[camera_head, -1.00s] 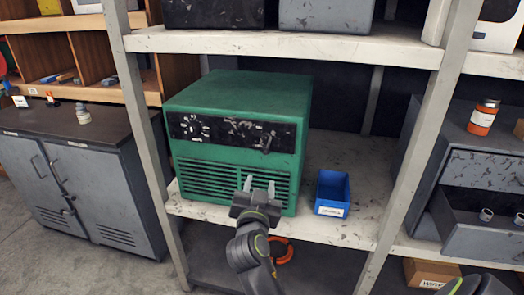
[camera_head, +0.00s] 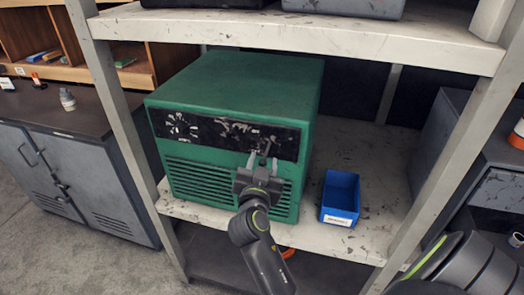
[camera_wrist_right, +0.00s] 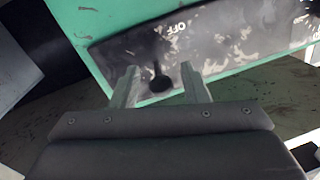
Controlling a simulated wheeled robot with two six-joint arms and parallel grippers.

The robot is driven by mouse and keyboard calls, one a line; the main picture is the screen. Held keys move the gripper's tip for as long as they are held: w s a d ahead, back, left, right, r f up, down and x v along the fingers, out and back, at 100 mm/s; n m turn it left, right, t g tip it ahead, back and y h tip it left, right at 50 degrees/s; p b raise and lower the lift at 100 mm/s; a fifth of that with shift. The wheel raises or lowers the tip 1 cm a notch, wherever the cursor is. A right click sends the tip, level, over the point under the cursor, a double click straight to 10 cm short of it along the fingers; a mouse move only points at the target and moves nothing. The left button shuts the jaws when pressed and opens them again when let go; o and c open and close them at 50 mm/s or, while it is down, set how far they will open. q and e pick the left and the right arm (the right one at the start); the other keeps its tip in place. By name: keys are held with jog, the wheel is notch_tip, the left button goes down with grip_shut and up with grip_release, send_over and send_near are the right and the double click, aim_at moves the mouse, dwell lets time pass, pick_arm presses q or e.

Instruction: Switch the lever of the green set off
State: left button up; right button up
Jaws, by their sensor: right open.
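The green set (camera_head: 235,85) stands on the middle shelf, with a worn black panel (camera_head: 205,130) across the top of its front. Its small dark lever (camera_head: 266,147) is near the right end of that panel. My right gripper (camera_head: 264,158) is open and empty in front of the panel, with its fingertips up at the lever. In the right wrist view, the lever's round black knob (camera_wrist_right: 158,83) shows between the two open fingers (camera_wrist_right: 160,85), apart from both. The word OFF (camera_wrist_right: 177,28) is printed on the panel beside the lever. My left gripper is out of view.
A blue bin (camera_head: 340,198) stands on the shelf just right of the set. Shelf posts rise at the left (camera_head: 112,110) and right (camera_head: 450,150). The upper shelf (camera_head: 300,33) runs above the set. A grey cabinet (camera_head: 75,180) stands at the left.

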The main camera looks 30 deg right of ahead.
jog(key=shift+w+d, duration=0.1)
jog(key=shift+w, duration=0.05)
jog(key=shift+r, duration=0.1)
jog(key=shift+c, duration=0.2)
grip_shut()
jog(key=f+t+h+b, duration=0.1)
jog(key=b, duration=0.6)
jog(key=f+t+h+b, duration=0.1)
jog(key=t+b, duration=0.1)
jog(key=b, duration=0.6)
jog(key=shift+w+d+n, duration=0.15)
jog(key=shift+d+n, duration=0.05)
jog(key=shift+n, duration=0.1)
